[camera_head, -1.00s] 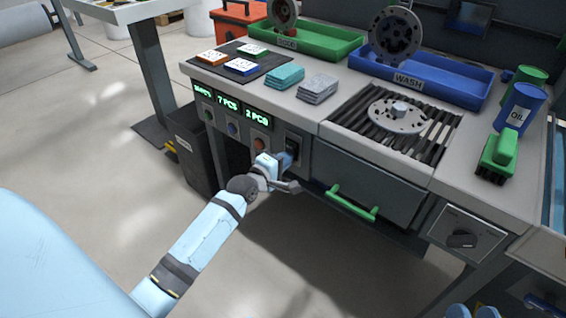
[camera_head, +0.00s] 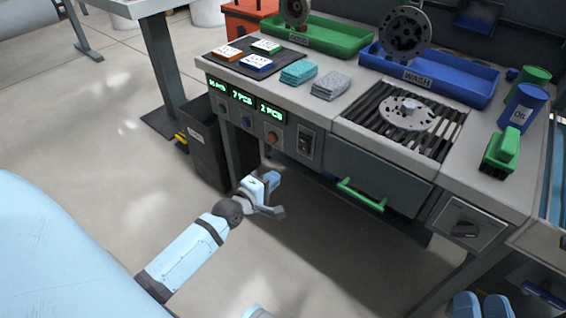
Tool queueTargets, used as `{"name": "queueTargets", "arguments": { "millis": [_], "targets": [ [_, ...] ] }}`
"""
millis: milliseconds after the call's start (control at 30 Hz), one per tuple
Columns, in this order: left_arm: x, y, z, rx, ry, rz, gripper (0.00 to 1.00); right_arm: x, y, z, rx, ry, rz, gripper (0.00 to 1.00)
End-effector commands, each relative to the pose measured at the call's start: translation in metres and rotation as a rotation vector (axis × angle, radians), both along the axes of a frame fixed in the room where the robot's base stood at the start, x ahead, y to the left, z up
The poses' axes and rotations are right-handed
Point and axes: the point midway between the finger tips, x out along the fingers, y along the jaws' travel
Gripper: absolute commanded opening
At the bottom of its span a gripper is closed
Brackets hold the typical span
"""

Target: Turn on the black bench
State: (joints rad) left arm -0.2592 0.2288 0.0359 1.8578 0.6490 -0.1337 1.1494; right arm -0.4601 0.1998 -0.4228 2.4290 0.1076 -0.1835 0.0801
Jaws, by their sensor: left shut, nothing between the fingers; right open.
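The bench (camera_head: 300,100) has a light grey top and a dark front. On its front panel is a black rocker switch (camera_head: 305,142) in a grey plate, right of an orange-red button (camera_head: 272,138). Whether the switch is on is too small to tell. Green-lit displays (camera_head: 243,98) show above the buttons. My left gripper (camera_head: 273,183) is shut and empty, in front of and below the switch, apart from the panel.
A drawer with a green handle (camera_head: 361,194) is right of the switch, with a black dial (camera_head: 465,228) further right. A dark bin (camera_head: 205,150) stands left. Trays (camera_head: 430,75), cloths and a metal disc on a grate are on top. The floor in front is open.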

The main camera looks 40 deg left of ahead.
Motion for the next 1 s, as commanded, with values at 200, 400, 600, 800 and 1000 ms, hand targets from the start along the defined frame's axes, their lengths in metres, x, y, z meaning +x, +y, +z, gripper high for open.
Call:
{"name": "queueTargets", "arguments": {
  "millis": [200,400,600,800,1000],
  "targets": [
    [-0.021,0.002,-0.003,0.0,0.001,-0.001,0.0,-0.001,-0.001,0.008,0.009,-0.021,-0.005,0.43],
    [-0.024,0.002,-0.004,0.0,-0.001,0.0,0.0,-0.001,-0.001,0.008,0.01,-0.026,-0.006,0.43],
    [-0.023,0.002,-0.004,0.0,0.0,0.0,0.0,-0.001,-0.001,0.008,0.011,-0.025,-0.006,0.43],
    [-0.023,0.002,-0.004,0.0,0.0,0.0,0.0,-0.001,-0.001,0.008,0.01,-0.024,-0.006,0.43],
    [-0.032,-0.035,0.014,0.139,-0.041,-0.07,0.0,-0.001,-0.001,0.009,0.01,-0.024,-0.006,0.43]
  ]
}}
